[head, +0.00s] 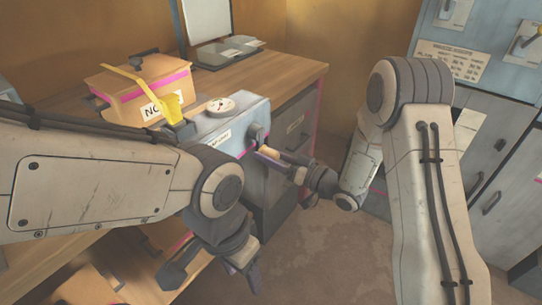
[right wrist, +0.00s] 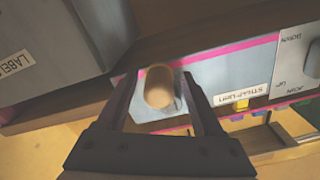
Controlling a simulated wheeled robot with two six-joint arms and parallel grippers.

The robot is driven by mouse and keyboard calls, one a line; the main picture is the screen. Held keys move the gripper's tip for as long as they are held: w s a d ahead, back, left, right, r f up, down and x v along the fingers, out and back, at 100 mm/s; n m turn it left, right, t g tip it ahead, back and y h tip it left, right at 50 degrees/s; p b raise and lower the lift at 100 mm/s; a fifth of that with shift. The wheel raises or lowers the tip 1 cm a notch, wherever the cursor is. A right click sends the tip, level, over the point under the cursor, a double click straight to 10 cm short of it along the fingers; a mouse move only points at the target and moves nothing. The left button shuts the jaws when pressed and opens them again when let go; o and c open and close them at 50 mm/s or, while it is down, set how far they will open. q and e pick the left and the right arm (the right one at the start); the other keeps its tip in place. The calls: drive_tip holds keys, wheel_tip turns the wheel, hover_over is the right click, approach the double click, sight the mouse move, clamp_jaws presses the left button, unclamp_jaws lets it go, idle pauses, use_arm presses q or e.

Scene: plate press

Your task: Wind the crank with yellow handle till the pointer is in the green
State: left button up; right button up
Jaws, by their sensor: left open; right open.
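The blue-grey press unit (head: 232,125) stands on the desk, with a round white dial (head: 220,104) on top. The dial's pointer is too small to read against any green. A tan-yellow cylindrical handle (right wrist: 159,87) sticks out from the unit's front; it also shows in the head view (head: 276,153), near a dark round hub (head: 254,133). My right gripper (right wrist: 160,79) is open, with its fingers on either side of this handle. Contact cannot be told. My left gripper (head: 252,276) is open and empty, low in front of the desk.
A bright yellow lever (head: 125,78) rises left of the dial, before a cardboard box (head: 150,72). A grey tray (head: 228,50) stands behind. Grey drawers (head: 297,128) are under the desk; cabinets (head: 490,150) stand right. Bare floor (head: 335,240) lies between.

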clamp_jaws()
idle(1.4)
